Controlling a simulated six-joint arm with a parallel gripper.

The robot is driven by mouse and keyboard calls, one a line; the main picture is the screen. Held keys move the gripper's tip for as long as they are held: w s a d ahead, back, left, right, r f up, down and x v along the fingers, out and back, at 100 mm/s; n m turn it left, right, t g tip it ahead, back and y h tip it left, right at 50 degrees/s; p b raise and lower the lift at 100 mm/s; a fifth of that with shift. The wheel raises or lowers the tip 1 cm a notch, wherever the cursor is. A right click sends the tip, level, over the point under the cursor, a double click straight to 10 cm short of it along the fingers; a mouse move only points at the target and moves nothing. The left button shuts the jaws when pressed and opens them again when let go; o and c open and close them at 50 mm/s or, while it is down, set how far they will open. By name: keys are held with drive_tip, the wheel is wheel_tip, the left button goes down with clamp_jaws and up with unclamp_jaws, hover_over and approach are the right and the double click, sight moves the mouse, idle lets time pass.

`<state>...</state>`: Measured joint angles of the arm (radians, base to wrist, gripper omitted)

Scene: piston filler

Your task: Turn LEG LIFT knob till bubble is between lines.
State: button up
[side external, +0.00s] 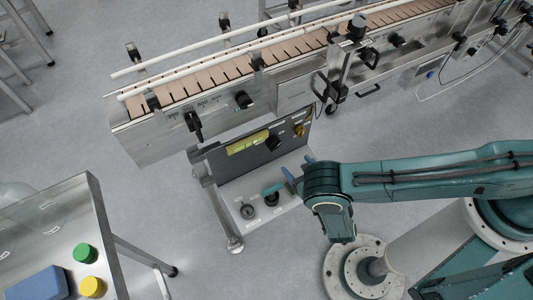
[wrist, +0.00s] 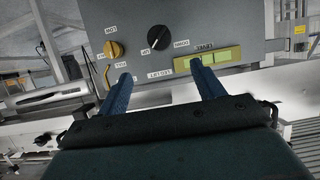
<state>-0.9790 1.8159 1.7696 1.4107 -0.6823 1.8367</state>
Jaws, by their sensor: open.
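The LEG LIFT knob (wrist: 159,38) is a black dial with a white pointer mark on a grey panel, between UP and DOWN labels. It also shows in the side external view (side external: 273,143). The yellow-green level window (wrist: 208,60) is beside it; it is also visible from the side (side external: 248,143). The bubble and its lines are too small to make out. My gripper (wrist: 160,77) has two blue fingers apart and empty, pointing at the panel below the knob in the wrist view. From the side, my gripper (side external: 299,167) is in front of the panel, apart from the knob.
An orange-yellow knob (wrist: 113,49) is near the black one on the same panel. A lower plate (side external: 228,190) carries more controls below the panel. The conveyor (side external: 205,87) runs behind. A steel table (side external: 50,240) with green and yellow round items is at the left.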

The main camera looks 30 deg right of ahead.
sight(276, 144)
drive_tip(key=shift+w, duration=0.15)
drive_tip(key=shift+x, duration=6.8)
drive_tip(key=shift+f, duration=0.1)
drive_tip(key=c, duration=1)
